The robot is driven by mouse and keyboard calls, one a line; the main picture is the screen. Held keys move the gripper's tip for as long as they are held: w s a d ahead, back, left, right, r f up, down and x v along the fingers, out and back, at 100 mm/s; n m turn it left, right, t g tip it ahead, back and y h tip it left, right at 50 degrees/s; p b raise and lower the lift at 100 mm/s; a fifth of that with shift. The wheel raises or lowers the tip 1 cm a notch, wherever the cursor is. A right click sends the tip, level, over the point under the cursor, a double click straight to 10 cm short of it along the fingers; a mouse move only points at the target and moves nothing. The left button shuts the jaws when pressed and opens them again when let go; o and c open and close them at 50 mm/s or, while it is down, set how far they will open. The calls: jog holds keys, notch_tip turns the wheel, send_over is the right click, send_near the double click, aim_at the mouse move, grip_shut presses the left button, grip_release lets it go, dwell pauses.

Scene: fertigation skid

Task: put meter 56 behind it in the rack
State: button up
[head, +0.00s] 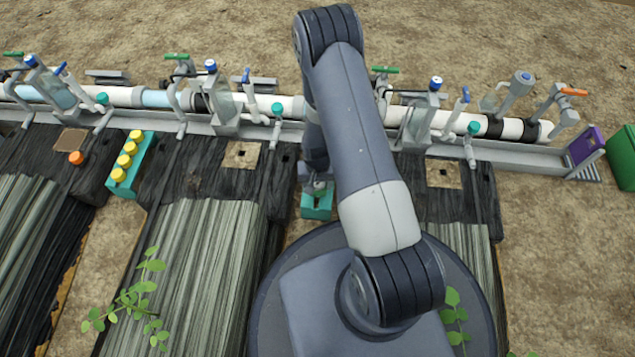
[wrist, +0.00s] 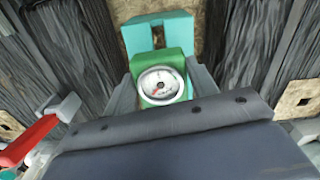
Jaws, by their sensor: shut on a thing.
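The meter (wrist: 165,66) is a small green block with a round white dial and a red needle. I cannot read a number 56 on it. In the wrist view my gripper (wrist: 160,80) is shut on it, with one grey finger on each side. A teal rack (wrist: 135,42) with a dark slot lies just beyond the meter in that view. I cannot tell whether meter and rack touch. In the head view a teal piece (head: 316,212), likely this rack, shows left of my arm; my gripper (head: 318,187) is mostly hidden there and the meter cannot be made out.
A pipe line (head: 290,105) with valves and taps crosses the back. A teal holder (head: 117,188) with several yellow-capped pieces stands at left, beside an orange cap (head: 76,158). Dark covered beds flank the gap of soil. A red handle (wrist: 28,140) is at left in the wrist view.

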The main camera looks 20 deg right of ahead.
jog(key=shift+f, duration=1.55)
jog(key=o, duration=1.1)
jog(key=shift+r, duration=0.1)
jog(key=shift+r+p, duration=2.35)
jog(key=shift+r, duration=1.65)
jog(key=shift+f, duration=0.1)
notch_tip(320, 180, down, 8)
jog(key=b, duration=0.5)
